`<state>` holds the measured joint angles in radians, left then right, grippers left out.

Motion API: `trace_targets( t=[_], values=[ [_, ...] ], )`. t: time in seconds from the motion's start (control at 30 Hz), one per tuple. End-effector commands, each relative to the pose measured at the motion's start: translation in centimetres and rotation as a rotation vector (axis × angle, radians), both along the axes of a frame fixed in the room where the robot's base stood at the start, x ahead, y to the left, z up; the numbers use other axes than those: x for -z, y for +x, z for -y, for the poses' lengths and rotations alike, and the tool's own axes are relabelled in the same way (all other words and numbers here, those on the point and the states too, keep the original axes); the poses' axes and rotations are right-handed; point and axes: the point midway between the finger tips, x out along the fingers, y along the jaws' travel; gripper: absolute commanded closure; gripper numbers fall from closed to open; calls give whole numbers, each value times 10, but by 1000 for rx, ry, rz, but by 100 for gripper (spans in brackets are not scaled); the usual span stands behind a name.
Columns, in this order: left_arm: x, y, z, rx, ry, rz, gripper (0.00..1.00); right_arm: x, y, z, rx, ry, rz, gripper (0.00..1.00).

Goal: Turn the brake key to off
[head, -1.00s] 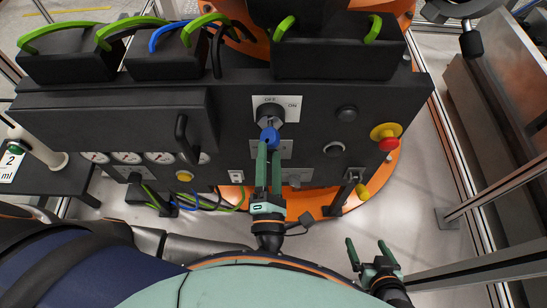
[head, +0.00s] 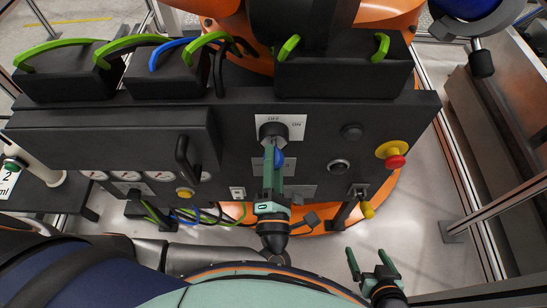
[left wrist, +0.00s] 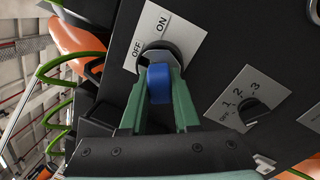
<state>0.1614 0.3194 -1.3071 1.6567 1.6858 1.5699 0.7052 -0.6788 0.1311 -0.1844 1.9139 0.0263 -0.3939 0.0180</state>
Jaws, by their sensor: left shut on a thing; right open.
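The blue brake key (head: 280,158) sits in a round black lock (head: 275,131) on a white plate (head: 297,121) marked OFF and ON. My left gripper (head: 274,150) reaches up to the lock from below, and its green fingers partly cover the key. In the left wrist view the key (left wrist: 159,83) stands between the two fingers, below the lock's black ring (left wrist: 165,48). The left gripper is shut on the key and looks rolled relative to the tilted plate. My right gripper (head: 367,263) is open and empty at the lower right, away from the panel.
A red and yellow emergency button (head: 394,154), black buttons (head: 339,165) and a yellow-tipped lever (head: 366,208) lie to the right. A black handle (head: 184,160) stands out on the left. A 1-2-3 rotary switch (left wrist: 256,110) is beside the key.

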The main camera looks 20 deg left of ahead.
Motion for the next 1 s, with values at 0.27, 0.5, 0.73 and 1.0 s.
trace_targets(
  t=[0.27,0.5,0.73,1.0],
  values=[
    [0,0,0,0,0,0,100,0,0,0,0,0,-1,7],
    [0,0,0,0,-1,1,100,0,0,0,0,0,-1,7],
    [3,0,0,-2,-61,18,100,11,0,0,0,0,-1,7],
    [2,0,1,-2,-166,48,100,24,0,0,0,0,-1,7]
  ],
)
